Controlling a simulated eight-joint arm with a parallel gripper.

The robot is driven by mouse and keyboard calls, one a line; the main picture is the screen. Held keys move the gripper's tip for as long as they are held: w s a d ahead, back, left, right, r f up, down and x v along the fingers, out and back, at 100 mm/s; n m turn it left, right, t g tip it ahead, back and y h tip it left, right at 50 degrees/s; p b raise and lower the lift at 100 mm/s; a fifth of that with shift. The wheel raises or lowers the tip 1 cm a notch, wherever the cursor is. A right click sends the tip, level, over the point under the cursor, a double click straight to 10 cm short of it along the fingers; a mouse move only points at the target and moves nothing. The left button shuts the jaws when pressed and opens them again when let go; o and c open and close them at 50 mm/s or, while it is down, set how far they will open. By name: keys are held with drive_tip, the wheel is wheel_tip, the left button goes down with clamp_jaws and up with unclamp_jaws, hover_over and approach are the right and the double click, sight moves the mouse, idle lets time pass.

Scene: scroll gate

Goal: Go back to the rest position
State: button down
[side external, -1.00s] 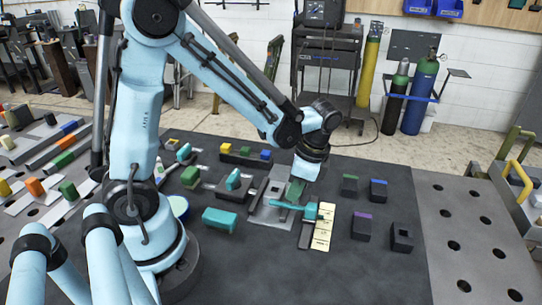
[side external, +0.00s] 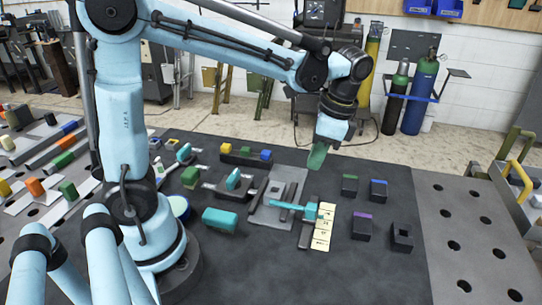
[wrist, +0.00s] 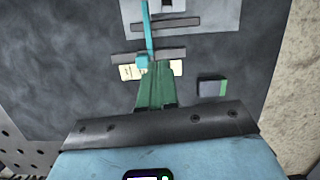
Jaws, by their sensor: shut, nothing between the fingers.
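My gripper (side external: 316,160), with green fingers, is shut and empty. It hangs in the air above the dark mat (side external: 285,275), behind the scroll gate fixture and apart from everything. In the wrist view the green fingers (wrist: 155,85) point down over the mat and cover part of the card strip. The fixture has a grey plate (side external: 274,213) with dark rails and a teal handle (side external: 292,206); the handle also shows in the wrist view (wrist: 149,35). A cream card strip (side external: 324,228) with small marks lies beside the handle's end.
Dark blocks with green (side external: 349,185), blue (side external: 378,190) and purple (side external: 361,227) tops stand to the right, near a black holder (side external: 401,237). The front of the mat is clear.

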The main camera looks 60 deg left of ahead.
drive_tip(key=s+n+t, duration=0.1)
drive_tip(key=n+t, duration=0.1)
drive_tip(key=t, duration=0.1)
drive_tip(key=s+n+t+h, duration=0.1)
drive_tip(key=s+n+t, duration=0.1)
drive_tip(key=n+t, duration=0.1)
drive_tip(key=s+n+t, duration=0.2)
drive_tip(key=n+t, duration=0.1)
drive_tip(key=shift+s+a+r+h, duration=0.1)
drive_tip(key=shift+a+r+h, duration=0.25)
drive_tip(key=shift+a+h, duration=0.05)
drive_tip(key=c, duration=1.8)
unclamp_jaws()
